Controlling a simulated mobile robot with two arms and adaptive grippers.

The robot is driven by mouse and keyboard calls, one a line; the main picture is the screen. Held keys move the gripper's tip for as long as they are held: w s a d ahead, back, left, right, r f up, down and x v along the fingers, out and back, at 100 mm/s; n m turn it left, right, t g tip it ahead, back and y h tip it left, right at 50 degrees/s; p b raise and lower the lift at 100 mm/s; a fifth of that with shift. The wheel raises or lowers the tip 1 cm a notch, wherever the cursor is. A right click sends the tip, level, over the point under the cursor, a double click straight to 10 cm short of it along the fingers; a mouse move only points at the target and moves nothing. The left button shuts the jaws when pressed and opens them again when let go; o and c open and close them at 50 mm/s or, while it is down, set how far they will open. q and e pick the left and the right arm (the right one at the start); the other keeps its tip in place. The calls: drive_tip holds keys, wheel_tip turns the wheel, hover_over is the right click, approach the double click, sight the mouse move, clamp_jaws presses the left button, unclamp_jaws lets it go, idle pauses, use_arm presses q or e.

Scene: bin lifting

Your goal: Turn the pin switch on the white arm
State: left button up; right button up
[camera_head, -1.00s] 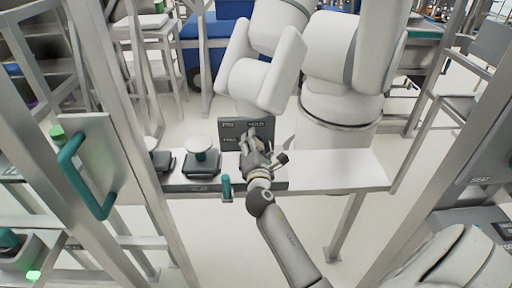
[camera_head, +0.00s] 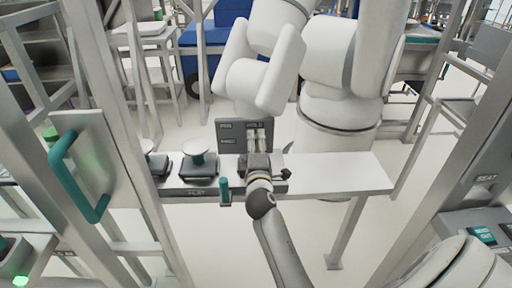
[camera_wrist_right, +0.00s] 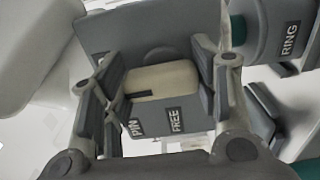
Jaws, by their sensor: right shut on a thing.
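The white arm (camera_head: 340,75) stands behind the bench, and its end hangs over a dark grey switch panel (camera_head: 230,137) with small white labels. In the right wrist view, the pin switch (camera_wrist_right: 165,80) is a cream knob with a dark mark at its lower left. The labels PIN and FREE show below it. My right gripper (camera_head: 258,145) reaches up to the panel from the front. In the wrist view its fingers (camera_wrist_right: 158,82) are on both sides of the knob, shut on it. The fingers partly hide the panel. My left gripper is not in view.
A silver bench top (camera_head: 340,174) runs under the panel, clear on its right. Dark pads with white round tops (camera_head: 196,147) stand to the left. A short teal post (camera_head: 224,190) stands close left of my gripper. A teal handle (camera_head: 75,178) and metal uprights frame the left.

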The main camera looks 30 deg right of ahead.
idle(0.5)
drive_tip(key=o, duration=1)
drive_tip(key=shift+s, duration=0.1)
drive_tip(key=v, duration=0.7)
drive_tip(key=shift+s+a, duration=0.15)
drive_tip(key=shift+s, duration=0.05)
drive_tip(key=shift+f, duration=0.1)
